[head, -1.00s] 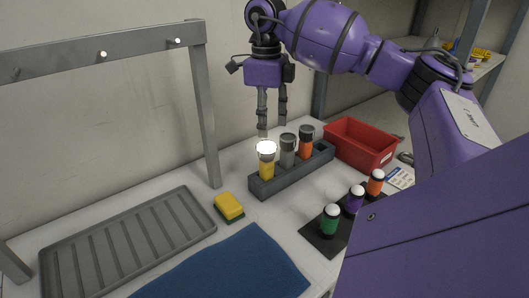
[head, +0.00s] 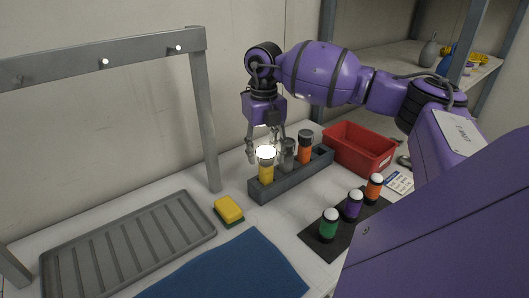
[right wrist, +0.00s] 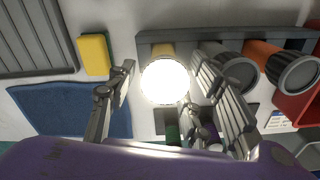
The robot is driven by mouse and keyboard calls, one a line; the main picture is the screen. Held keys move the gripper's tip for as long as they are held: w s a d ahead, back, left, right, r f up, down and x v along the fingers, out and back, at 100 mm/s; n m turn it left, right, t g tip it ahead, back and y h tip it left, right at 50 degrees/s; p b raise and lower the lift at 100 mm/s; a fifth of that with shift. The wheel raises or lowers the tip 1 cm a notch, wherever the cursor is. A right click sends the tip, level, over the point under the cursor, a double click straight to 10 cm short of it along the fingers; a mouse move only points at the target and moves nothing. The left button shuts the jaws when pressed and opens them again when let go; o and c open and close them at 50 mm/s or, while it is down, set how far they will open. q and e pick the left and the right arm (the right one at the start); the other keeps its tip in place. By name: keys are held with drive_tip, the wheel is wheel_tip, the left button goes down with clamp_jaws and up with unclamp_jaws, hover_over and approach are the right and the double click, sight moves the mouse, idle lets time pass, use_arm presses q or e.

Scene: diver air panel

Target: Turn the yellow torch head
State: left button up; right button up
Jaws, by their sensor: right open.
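The yellow torch (head: 266,170) stands upright at the left end of a dark grey rack (head: 290,180), its head (head: 266,152) glowing bright white. Beside it in the rack stand a grey torch (head: 287,158) and an orange torch (head: 305,148). My right gripper (head: 266,150) is open and comes down from above at the yellow torch's head. In the right wrist view the glowing head (right wrist: 165,81) shows between the two spread fingers (right wrist: 163,92); I cannot tell whether either touches it. My left gripper is not in view.
A red bin (head: 360,148) stands right of the rack. Green, purple and orange canisters (head: 352,205) stand on a black mat (head: 325,243). A yellow sponge (head: 229,209), blue towel (head: 225,268), grey ribbed tray (head: 130,245) and metal frame (head: 205,110) are to the left.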

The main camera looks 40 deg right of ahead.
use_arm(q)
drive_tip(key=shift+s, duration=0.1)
use_arm(e)
drive_tip(key=shift+f, duration=0.4)
drive_tip(key=c, duration=1.1)
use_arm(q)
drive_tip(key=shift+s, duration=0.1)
